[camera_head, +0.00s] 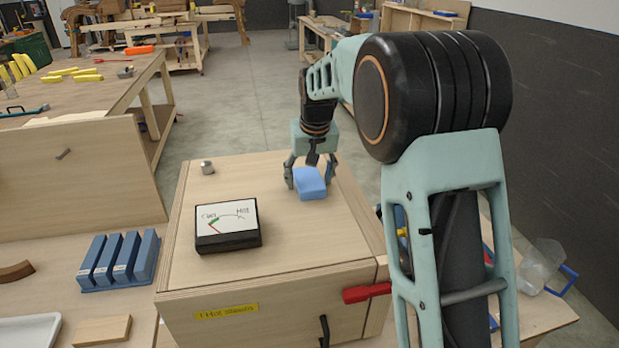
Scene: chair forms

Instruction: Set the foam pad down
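The foam pad (311,183) is a light blue block on the far right part of the wooden box top, in the middle of the view. My gripper (310,178) points down at it from behind, with one finger at its left side and one at its right. The fingers look closed against the pad's sides. The pad sits slightly tilted. I cannot tell whether its underside touches the box top or is just above it.
The wooden box (295,240) carries a black-framed meter (228,225) and a small metal nut (207,167). A blue rack (119,260), a wood block (102,330) and a white tray (28,333) lie to its left. The box top's middle is clear.

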